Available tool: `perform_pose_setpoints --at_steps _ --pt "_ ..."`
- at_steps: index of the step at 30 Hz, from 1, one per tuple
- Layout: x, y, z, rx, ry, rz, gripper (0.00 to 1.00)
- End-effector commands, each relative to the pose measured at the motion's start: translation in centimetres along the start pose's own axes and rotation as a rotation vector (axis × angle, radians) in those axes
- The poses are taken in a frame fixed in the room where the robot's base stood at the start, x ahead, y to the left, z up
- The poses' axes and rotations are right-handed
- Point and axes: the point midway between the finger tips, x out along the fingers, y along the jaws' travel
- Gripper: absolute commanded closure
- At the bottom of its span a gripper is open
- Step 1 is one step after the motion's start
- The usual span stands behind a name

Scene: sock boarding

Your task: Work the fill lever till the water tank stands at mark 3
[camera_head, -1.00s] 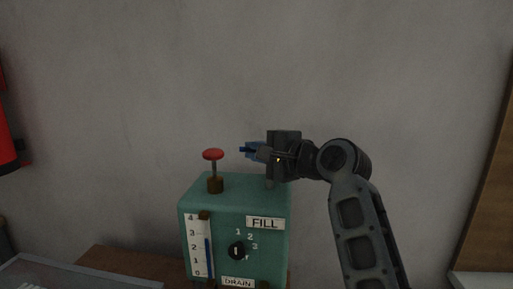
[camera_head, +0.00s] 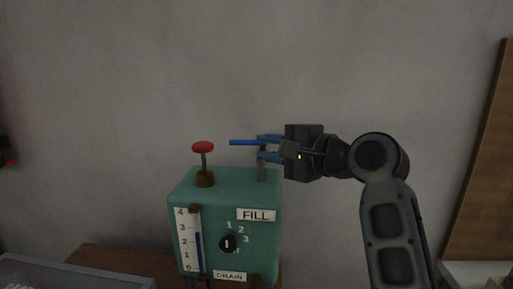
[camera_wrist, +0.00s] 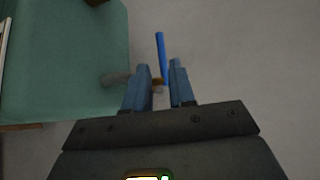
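A teal water tank box (camera_head: 226,205) stands low in the head view, with FILL and DRAIN labels. Its gauge (camera_head: 191,250) has marks 0 to 4; the blue column (camera_head: 198,252) tops out between 2 and 3. A grey post (camera_head: 262,172) rises from the box's right rear top, and a blue bar (camera_head: 242,142), apparently the fill lever's handle, juts left above it. In the wrist view the bar (camera_wrist: 161,58) shows between my gripper's fingers (camera_wrist: 160,72). My gripper (camera_head: 268,148) is open around or beside it; contact cannot be told.
A red-topped plunger (camera_head: 203,148) stands on the box's left top. A black dial (camera_head: 228,244) with numbers is on the front. A grey tray (camera_head: 75,274) lies at lower left, and a brown board (camera_head: 481,170) stands at right. The wall behind is bare.

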Motion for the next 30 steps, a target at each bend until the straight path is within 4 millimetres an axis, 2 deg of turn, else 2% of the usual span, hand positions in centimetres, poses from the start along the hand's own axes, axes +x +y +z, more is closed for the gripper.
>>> perform_pose_setpoints --at_steps 4,11,14,17,19,20,24,30 --pt "-0.9 0.0 0.0 0.000 0.001 -0.001 0.76" --pt "-0.9 0.0 0.0 0.000 0.001 0.000 0.76" --pt "-0.9 -0.1 0.1 -0.013 -0.002 0.001 0.84" --pt "-0.6 -0.9 0.7 -0.100 -0.023 0.013 0.94" --pt "-0.2 -2.0 1.5 -0.233 -0.054 0.031 1.00" --pt "-0.1 -2.5 2.0 -0.308 -0.072 0.042 1.00" --pt "0.3 -5.0 4.5 -0.758 -0.174 0.113 1.00" --pt "-0.6 -6.5 6.7 -1.435 -0.353 0.255 1.00"
